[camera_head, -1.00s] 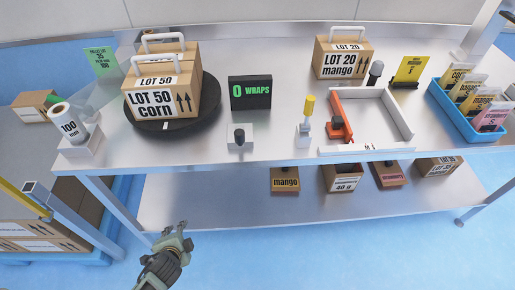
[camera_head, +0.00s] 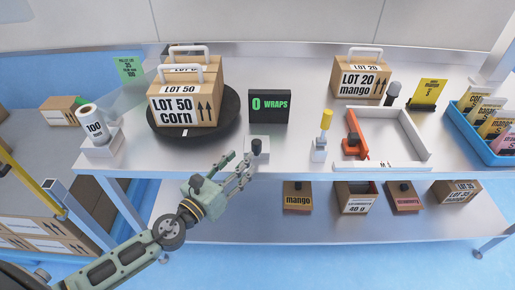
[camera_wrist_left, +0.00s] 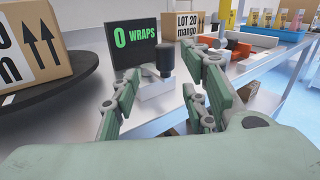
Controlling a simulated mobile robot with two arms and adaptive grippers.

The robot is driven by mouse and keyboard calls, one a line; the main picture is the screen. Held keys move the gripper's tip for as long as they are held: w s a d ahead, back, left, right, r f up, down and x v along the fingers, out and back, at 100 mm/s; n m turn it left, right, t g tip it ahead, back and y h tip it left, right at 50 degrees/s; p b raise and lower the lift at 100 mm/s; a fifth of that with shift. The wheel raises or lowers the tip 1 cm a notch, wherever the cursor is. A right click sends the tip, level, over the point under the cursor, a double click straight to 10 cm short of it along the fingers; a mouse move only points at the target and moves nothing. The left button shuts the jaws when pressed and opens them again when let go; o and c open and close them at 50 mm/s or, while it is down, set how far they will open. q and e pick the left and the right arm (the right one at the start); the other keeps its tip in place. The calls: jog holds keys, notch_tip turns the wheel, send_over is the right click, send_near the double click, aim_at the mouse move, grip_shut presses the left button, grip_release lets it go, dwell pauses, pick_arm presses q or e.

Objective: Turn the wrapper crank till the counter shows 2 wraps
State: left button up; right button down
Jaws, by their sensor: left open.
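The wrapper crank's black knob (camera_head: 256,147) stands upright on a small white base (camera_head: 262,159) at the table's front edge. In the left wrist view the knob (camera_wrist_left: 164,57) appears beyond the fingers, between them. My left gripper (camera_head: 247,169) is open and empty, just left of and in front of the crank, apparently not touching it. The black counter (camera_head: 284,109) behind the crank reads 0 WRAPS; it also shows in the left wrist view (camera_wrist_left: 122,63). The dark round turntable (camera_head: 231,127) carries boxes, the front one a LOT 50 corn box (camera_head: 180,105). My right gripper is out of view.
A yellow-topped lever (camera_head: 326,121) and a white tray with an orange clamp (camera_head: 352,146) stand right of the crank. A label roll (camera_head: 92,122) is at the left. Several boxes sit on the lower shelf (camera_head: 240,225). The tabletop around the crank is mostly clear.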

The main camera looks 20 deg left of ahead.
aim_at(253, 150)
pick_arm(q)
jog(key=shift+w+d+m+h, duration=0.3)
jog(key=shift+d+m, duration=0.1)
jog(key=shift+m, duration=0.2)
jog(key=p+x, duration=0.1)
jog(key=x, duration=0.2)
jog(key=p+x, duration=0.1)
jog(key=x, duration=0.3)
jog(key=shift+f, duration=0.25)
grip_shut()
